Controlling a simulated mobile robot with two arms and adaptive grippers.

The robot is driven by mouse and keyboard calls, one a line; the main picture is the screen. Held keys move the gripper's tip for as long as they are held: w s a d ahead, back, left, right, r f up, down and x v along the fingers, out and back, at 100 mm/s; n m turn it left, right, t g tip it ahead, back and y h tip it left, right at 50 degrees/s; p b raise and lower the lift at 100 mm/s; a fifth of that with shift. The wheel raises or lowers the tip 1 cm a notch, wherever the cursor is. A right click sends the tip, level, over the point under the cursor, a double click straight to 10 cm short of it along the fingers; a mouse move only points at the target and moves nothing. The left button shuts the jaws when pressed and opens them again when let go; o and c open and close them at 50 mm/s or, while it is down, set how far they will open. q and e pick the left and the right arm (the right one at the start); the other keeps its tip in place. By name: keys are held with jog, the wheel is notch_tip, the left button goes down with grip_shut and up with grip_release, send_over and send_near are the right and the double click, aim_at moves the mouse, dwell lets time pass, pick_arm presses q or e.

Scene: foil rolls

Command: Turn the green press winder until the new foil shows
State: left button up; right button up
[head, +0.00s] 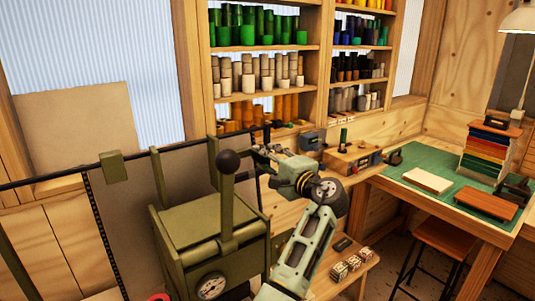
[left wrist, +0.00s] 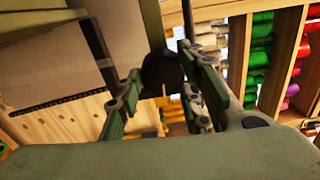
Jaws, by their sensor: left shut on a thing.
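The green press (head: 205,228) stands at the lower middle of the head view, with a black ball-topped lever (head: 228,162) and a round gauge (head: 210,287). My left gripper (head: 262,153) reaches in behind the press's right side, near its upper rear bar. In the left wrist view, a dark round knob (left wrist: 162,73) sits between the two fingers of my left gripper (left wrist: 160,88); the fingers are shut on it. I take this knob to be the winder's; the rest of the winder is mostly hidden by the gripper. I cannot make out the foil. My right gripper is out of view.
Shelves of foil rolls (head: 262,48) stand behind. A wooden box (head: 352,160) sits on the bench. A green-topped desk (head: 415,165) and stool (head: 445,240) are at right. A small board with patterned blocks (head: 345,266) lies close right of my arm.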

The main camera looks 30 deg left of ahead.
pick_arm(q)
jog(key=shift+f+m, duration=0.45)
jog(key=shift+m, duration=0.05)
jog(key=o, duration=1.1)
jog(key=shift+r, duration=0.15)
jog(key=shift+d, duration=0.15)
jog(key=v, duration=1.1)
jog(key=shift+s+d, duration=0.15)
jog(key=shift+d, duration=0.15)
jog(key=shift+o, duration=0.4)
